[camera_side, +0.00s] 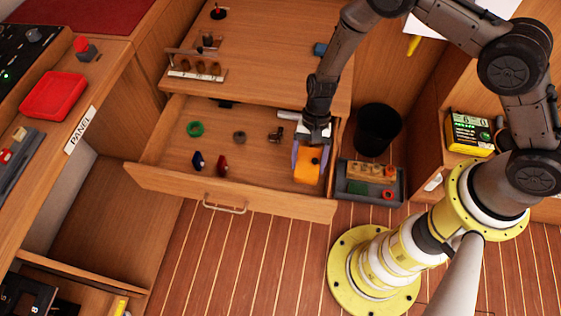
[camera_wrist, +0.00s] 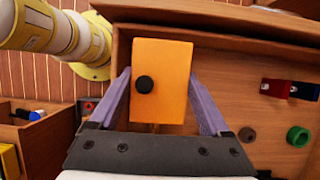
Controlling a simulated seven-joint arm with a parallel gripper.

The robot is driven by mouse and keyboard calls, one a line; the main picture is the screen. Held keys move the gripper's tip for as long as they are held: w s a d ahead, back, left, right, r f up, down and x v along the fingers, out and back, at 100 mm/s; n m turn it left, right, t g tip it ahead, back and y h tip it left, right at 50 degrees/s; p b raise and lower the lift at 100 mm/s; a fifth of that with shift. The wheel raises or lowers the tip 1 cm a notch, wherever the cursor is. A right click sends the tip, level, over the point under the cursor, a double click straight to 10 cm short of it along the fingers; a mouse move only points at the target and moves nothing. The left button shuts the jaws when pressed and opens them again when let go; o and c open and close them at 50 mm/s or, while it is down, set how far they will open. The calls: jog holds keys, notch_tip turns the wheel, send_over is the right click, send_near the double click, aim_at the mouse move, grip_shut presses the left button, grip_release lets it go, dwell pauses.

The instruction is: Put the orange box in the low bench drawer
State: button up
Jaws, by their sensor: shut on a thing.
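The orange box (camera_side: 307,166) is at the right end of the open low bench drawer (camera_side: 165,185) in the side view. It has a black round knob or button on its face. My gripper (camera_side: 309,160) points down over that end, with its purple fingers on either side of the box. In the wrist view the box (camera_wrist: 162,85) stands between the two fingers (camera_wrist: 162,100), which are shut on it. The drawer wall (camera_wrist: 240,30) lies just beyond it. I cannot tell whether the box touches the drawer floor.
In the drawer are a green ring (camera_side: 195,128), a dark ring (camera_side: 239,137), a blue item (camera_side: 198,160) and a red item (camera_side: 222,166). A black bin (camera_side: 378,130) and a grey tray (camera_side: 350,172) stand right of the drawer. The drawer's middle front has free floor.

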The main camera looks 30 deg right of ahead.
jog(key=w+a+f, duration=0.1)
jog(key=w+f, duration=0.1)
jog(key=w+a+f, duration=0.1)
jog(key=w+f, duration=0.1)
jog(key=w+a+f, duration=0.1)
jog(key=w+f, duration=0.1)
jog(key=shift+w+a+f, duration=0.1)
jog(key=shift+f, duration=0.05)
jog(key=shift+w+a+f, duration=0.1)
jog(key=shift+f, duration=0.15)
jog(key=shift+w+f, duration=0.15)
jog(key=shift+f, duration=1.45)
jog(key=shift+f, duration=0.15)
